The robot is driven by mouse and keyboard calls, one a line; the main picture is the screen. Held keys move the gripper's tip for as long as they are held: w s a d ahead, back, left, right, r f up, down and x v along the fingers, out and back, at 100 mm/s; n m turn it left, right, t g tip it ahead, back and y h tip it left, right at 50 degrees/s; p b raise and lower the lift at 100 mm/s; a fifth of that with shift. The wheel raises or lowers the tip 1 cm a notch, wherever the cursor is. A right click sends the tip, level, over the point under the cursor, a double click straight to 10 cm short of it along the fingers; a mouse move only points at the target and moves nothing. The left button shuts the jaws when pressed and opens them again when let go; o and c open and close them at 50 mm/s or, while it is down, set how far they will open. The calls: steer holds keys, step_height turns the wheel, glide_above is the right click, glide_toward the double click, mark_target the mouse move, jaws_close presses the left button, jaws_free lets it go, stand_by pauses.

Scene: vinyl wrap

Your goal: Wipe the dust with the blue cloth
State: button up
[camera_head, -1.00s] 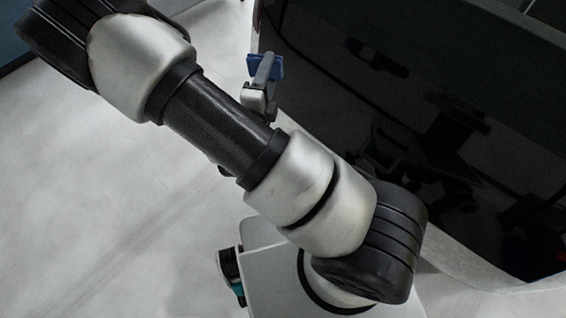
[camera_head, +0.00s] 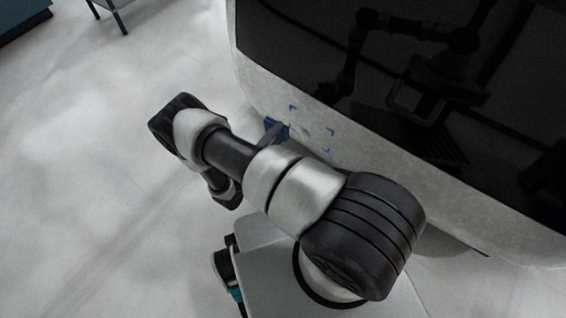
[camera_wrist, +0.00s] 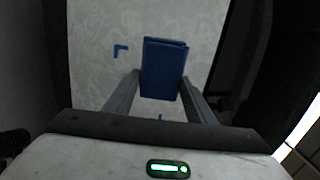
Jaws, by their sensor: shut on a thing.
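The blue cloth (camera_wrist: 162,70) is a folded block between the two fingers of my gripper (camera_wrist: 160,92) in the wrist view. My gripper is shut on it. In the head view a bit of the blue cloth (camera_head: 272,127) shows beside my gripper (camera_head: 274,135), close to the pale panel (camera_head: 370,165). I cannot tell whether the cloth touches the panel. Blue corner marks (camera_head: 329,129) frame a small patch on the panel, with a greyish spot (camera_head: 305,131) that may be dust. One blue corner mark (camera_wrist: 121,50) also shows left of the cloth in the wrist view.
A large glossy dark surface (camera_head: 300,50) lies above the pale panel and reflects my arm. The pale floor (camera_head: 80,160) at left is open. A small dark-legged piece of furniture (camera_head: 112,8) stands at the top left.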

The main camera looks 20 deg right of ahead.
steer(key=m+g+b, duration=0.1)
steer(key=b, duration=0.1)
glide_toward(312, 137)
steer(key=w+a, duration=0.3)
steer(key=a, duration=0.1)
steer(key=shift+h, duration=0.4)
steer(key=shift+f+x, duration=0.2)
steer(key=shift+x, duration=1.35)
steer(key=shift+f+x, duration=0.15)
steer(key=shift+x, duration=1.35)
steer(key=shift+s+x, duration=0.2)
steer(key=shift+x, duration=0.8)
steer(key=shift+d, duration=0.15)
steer(key=shift+s+d+p, duration=0.15)
steer(key=shift+s+d, duration=0.3)
steer(key=shift+s, duration=0.4)
steer(key=shift+s+d+p, duration=0.15)
steer(key=shift+s+d, duration=0.3)
steer(key=shift+s, duration=0.45)
steer(key=shift+d+f+b, duration=0.1)
steer(key=shift+f+b, duration=0.05)
steer(key=shift+b, duration=0.15)
steer(key=shift+w, duration=0.15)
